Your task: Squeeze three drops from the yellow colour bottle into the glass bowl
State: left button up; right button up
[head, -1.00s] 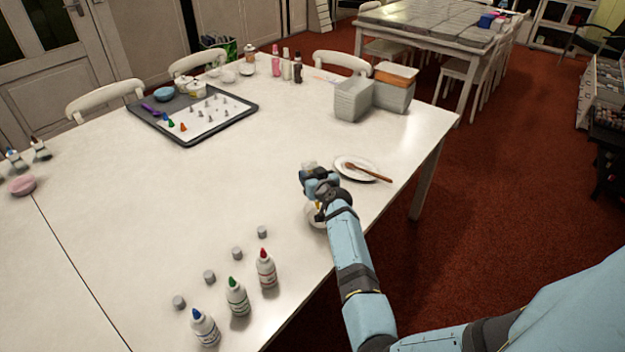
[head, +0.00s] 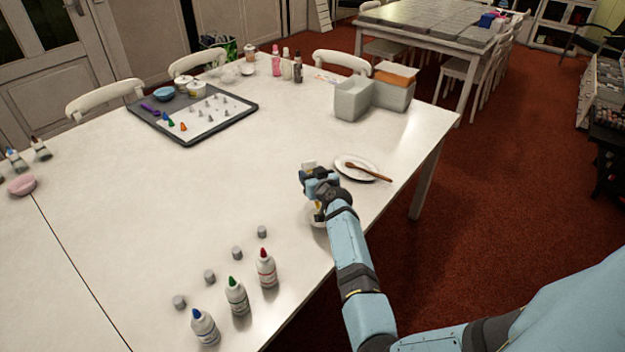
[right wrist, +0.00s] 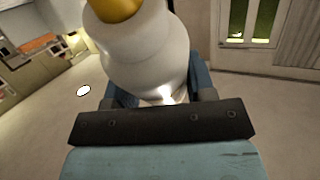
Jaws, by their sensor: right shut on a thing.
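My right gripper (head: 318,182) is shut on the yellow colour bottle, a white bottle with a yellow tip. In the head view the bottle's white end (head: 309,164) shows above the gripper, and a bit of yellow shows below it, so the bottle is tip-down. In the right wrist view the white bottle body (right wrist: 140,45) sits between the fingers, its yellow part at the top edge. The glass bowl (head: 315,221) is just below the gripper, largely hidden by the gripper and forearm. I cannot see any drops or the bowl's inside. My left gripper is not in view.
A white plate with a brown brush (head: 352,162) lies just behind the gripper. Blue, green and red-tipped bottles (head: 237,297) stand at the front, with grey caps (head: 237,253) beside them. A dark tray (head: 185,135) is farther back. The table's middle is clear.

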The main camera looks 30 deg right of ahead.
aim_at(312, 165)
notch_tip(312, 165, up, 7)
jog(key=p, duration=0.6)
jog(key=shift+r, duration=0.1)
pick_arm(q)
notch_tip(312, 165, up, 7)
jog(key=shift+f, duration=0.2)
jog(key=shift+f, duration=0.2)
